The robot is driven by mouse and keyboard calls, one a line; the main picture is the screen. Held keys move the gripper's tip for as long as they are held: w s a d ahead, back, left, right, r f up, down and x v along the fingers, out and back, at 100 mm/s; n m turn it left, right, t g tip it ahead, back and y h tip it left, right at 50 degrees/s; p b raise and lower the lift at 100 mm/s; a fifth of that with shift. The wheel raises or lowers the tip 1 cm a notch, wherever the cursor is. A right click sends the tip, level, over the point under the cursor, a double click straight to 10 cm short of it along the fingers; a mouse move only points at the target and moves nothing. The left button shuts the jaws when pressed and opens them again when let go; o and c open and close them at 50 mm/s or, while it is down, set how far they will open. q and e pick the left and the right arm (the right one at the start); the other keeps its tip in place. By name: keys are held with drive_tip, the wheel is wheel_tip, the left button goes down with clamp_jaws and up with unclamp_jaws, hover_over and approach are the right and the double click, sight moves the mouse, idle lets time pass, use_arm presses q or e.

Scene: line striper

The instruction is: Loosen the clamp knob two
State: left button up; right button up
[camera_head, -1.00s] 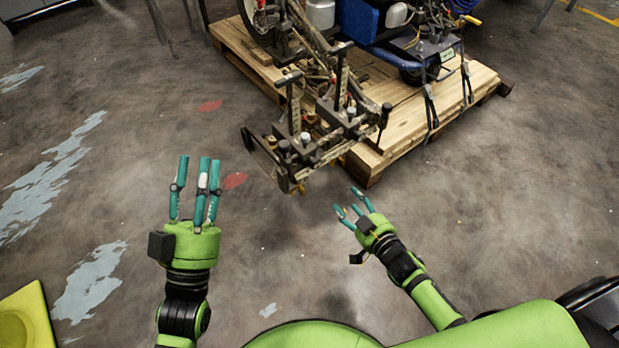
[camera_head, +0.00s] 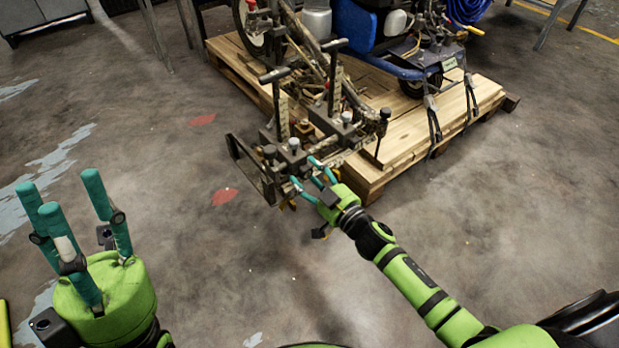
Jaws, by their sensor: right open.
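The line striper's metal clamp frame (camera_head: 277,160) juts out past the front left of the pallet. It carries several upright posts with T-handles and several small knobs. A pale knob (camera_head: 293,144) and another pale-topped knob (camera_head: 347,117) stand on it; I cannot tell which one is clamp knob two. My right gripper (camera_head: 312,172) is open at the front edge of the clamp frame, its fingers pointing up and left toward the knobs. I cannot tell whether a finger touches the frame. My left gripper (camera_head: 77,195) is open and empty over the floor at the lower left, fingers up.
The striper's blue body (camera_head: 360,40) stands on a wooden pallet (camera_head: 400,145), with dark straps at its right. A black-knobbed lever (camera_head: 385,113) rises right of the clamp frame. Open floor (camera_head: 180,150) lies to the left.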

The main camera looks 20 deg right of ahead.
drive_tip(key=c, duration=1.1)
drive_tip(key=shift+n, duration=0.3)
